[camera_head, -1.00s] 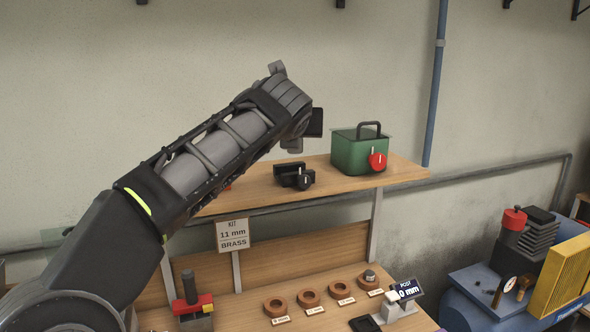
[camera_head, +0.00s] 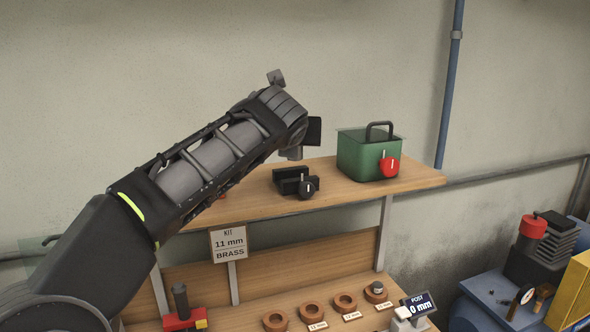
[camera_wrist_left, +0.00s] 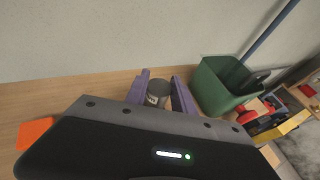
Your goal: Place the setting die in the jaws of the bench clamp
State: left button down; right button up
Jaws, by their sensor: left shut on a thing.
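My left gripper (camera_wrist_left: 160,78) is shut on a small dark grey cylinder (camera_wrist_left: 157,93) with light markings, probably the setting die, held between its two purple fingers. In the head view my left arm reaches over the shelf, and its wrist hides the fingers and the cylinder. A black device of two blocks with a round knob (camera_head: 297,182), probably the bench clamp, stands on the shelf below and close to my wrist. In the left wrist view I cannot make out this device. My right gripper is not in view.
A green box (camera_head: 362,157) with a handle and red knob stands right of the black device; it also shows in the wrist view (camera_wrist_left: 221,88). Below are a workbench with several brown rings (camera_head: 312,310), a red tool (camera_head: 184,315) and a sign (camera_head: 229,244). A blue machine stands at right.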

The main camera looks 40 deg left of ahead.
aim_at(295, 159)
pick_arm(q)
jog(key=shift+f, duration=0.6)
notch_tip(295, 159, down, 4)
jog(key=shift+f+b, duration=0.1)
jog(key=shift+b, duration=0.25)
jog(key=c, duration=1.1)
grip_release()
jog(key=shift+o, duration=0.2)
jog(key=shift+s+d, duration=0.1)
jog(key=b+v, duration=0.1)
jog(key=v, duration=1)
jog(key=shift+s+d+b, duration=0.15)
jog(key=shift+s+b, duration=0.15)
jog(key=shift+s, duration=0.05)
